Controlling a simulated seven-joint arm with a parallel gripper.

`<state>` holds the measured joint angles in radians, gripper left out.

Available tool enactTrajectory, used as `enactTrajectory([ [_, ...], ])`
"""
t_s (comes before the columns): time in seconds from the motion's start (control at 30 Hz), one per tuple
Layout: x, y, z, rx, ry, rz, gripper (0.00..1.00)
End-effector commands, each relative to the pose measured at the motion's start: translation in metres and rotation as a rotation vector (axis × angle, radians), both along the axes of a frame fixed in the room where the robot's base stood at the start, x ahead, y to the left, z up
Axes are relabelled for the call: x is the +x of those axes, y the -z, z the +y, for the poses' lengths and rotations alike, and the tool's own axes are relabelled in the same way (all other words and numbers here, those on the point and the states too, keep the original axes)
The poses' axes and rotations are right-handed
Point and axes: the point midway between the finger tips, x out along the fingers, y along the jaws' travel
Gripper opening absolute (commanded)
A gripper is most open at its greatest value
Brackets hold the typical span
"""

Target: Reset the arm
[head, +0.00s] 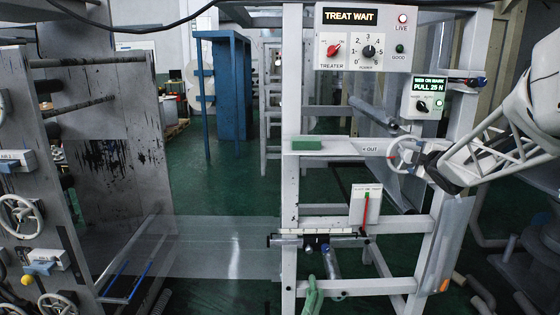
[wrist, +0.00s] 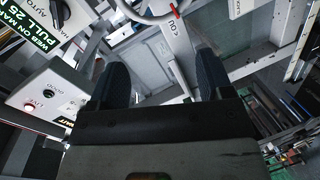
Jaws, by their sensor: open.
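My gripper (head: 424,160) is at the right of the white frame, beside a white handwheel (head: 402,155) marked OUT, and overlaps its right edge in the head view. In the wrist view my gripper (wrist: 162,72) has its two dark fingers wide apart, with nothing between them. The handwheel's rim with a red mark (wrist: 150,10) shows beyond the fingertips there. I cannot tell whether a finger touches the wheel. My arm reaches in from the right.
A treater panel (head: 364,38) reads TREAT WAIT. A small box (head: 425,97) reads WEB ON MARK, PULL 25 N. Clear film (head: 225,248) spans low between the left machine (head: 110,150) and the white frame (head: 290,200). Green floor (head: 235,190) is open between them.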

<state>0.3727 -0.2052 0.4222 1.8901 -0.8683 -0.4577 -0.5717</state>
Motion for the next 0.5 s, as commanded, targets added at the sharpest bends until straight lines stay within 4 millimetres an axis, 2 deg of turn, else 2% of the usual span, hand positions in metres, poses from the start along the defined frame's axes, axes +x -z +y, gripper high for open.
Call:
enactTrajectory([
  [0.03, -0.014, -0.003, 0.012, 0.042, 0.041, 0.024, 0.73],
  [0.23, -0.074, 0.002, 0.045, 0.237, 0.234, 0.146, 0.73],
  [0.37, -0.121, 0.012, 0.069, 0.369, 0.354, 0.235, 0.73],
  [0.5, -0.176, 0.027, 0.096, 0.51, 0.479, 0.338, 0.73],
])
